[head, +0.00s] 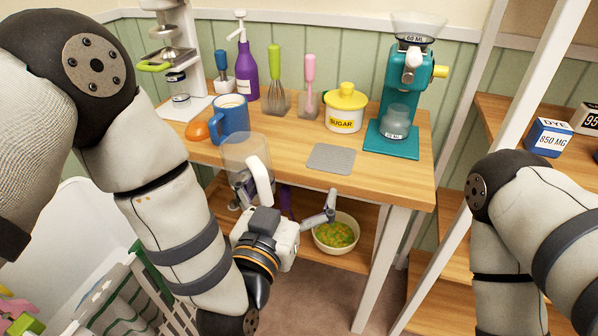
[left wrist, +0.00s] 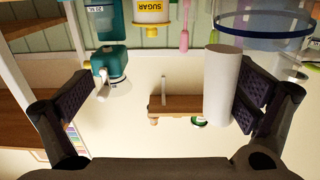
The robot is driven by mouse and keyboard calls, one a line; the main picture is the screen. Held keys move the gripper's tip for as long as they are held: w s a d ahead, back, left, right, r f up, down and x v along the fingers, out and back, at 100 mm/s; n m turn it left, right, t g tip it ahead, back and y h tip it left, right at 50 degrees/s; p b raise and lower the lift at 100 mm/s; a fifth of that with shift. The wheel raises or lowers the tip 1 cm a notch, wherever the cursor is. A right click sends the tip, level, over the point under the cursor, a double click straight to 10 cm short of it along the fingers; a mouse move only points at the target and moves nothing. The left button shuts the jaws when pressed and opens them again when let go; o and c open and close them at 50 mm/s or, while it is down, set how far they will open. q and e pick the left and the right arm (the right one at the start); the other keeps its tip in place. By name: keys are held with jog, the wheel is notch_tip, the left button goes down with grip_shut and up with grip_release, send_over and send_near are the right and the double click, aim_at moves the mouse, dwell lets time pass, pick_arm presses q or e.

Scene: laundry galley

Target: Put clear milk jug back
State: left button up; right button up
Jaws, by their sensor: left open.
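The clear milk jug (head: 235,150), with a thick white handle (head: 260,181), shows at the counter's front edge in the head view. Its lower part is partly hidden by my left gripper, and I cannot tell whether its base rests on anything. My left gripper (head: 287,203) is open in front of the counter, below the jug. In the left wrist view the white handle (left wrist: 222,85) stands between the spread fingers of the gripper (left wrist: 165,98), much nearer the right-hand finger. A flat grey mat (head: 331,158) lies bare on the counter. My right gripper is out of view.
Behind the jug stand a blue mug (head: 231,122) and an orange item (head: 197,131). A yellow-lidded sugar pot (head: 345,108) and teal grinder (head: 405,90) stand behind the mat. A bowl (head: 337,234) sits on the lower shelf. A laundry basket (head: 100,305) is at lower left.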

pick_arm(q)
jog(key=v, duration=0.3)
jog(key=shift+s+a, duration=0.15)
jog(key=shift+s, duration=0.1)
grip_shut()
